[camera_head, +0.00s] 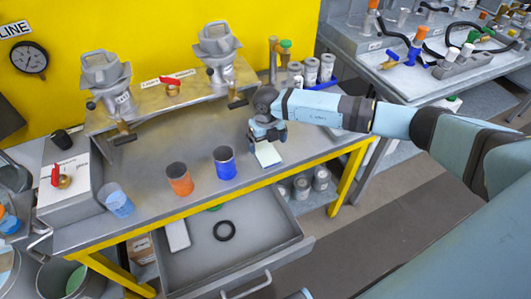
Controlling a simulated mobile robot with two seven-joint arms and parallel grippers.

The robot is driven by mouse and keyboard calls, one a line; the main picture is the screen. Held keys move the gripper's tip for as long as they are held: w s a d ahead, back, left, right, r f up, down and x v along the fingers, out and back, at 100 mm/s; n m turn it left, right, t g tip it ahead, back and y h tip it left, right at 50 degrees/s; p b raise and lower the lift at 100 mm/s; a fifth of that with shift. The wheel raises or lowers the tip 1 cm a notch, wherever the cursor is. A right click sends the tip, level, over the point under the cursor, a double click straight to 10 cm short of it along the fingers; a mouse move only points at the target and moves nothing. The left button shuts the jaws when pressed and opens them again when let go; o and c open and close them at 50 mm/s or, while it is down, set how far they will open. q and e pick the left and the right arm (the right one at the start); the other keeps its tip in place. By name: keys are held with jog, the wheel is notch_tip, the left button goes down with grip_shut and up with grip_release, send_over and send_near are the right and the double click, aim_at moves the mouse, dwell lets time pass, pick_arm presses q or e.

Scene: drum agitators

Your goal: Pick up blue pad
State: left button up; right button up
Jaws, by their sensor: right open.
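My right gripper (267,138) is open and points down over the grey bench top, near its front right. A pale, square pad (268,156) lies on the bench directly below and in front of its fingers. It looks whitish here rather than clearly blue, and its back edge is partly hidden by the gripper. I cannot tell whether the fingers touch it. My left gripper is not in view.
A blue cup (225,164) and an orange cup (180,180) stand left of my right gripper. A light blue cup (117,202) stands farther left. Metal cans (311,71) stand behind the gripper. An open drawer (245,255) juts out below the bench front.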

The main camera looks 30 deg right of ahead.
aim_at(265, 151)
jog(key=f, duration=0.4)
jog(key=shift+w+a+f, duration=0.15)
jog(key=shift+w+f, duration=0.15)
jog(key=shift+w, duration=0.05)
jog(key=c, duration=1)
jog(key=shift+r, duration=0.1)
notch_tip(265, 151, up, 20)
jog(key=s+a+r+m+p, duration=0.2)
jog(key=s+r+m+p, duration=0.3)
jog(key=m, duration=1.2)
jog(key=s+a+r+m+p, duration=0.3)
jog(key=s+m+p, duration=0.3)
jog(key=m, duration=1.2)
jog(key=shift+s+a+r, duration=0.2)
jog(key=shift+s+r, duration=0.7)
jog(key=shift+s, duration=0.25)
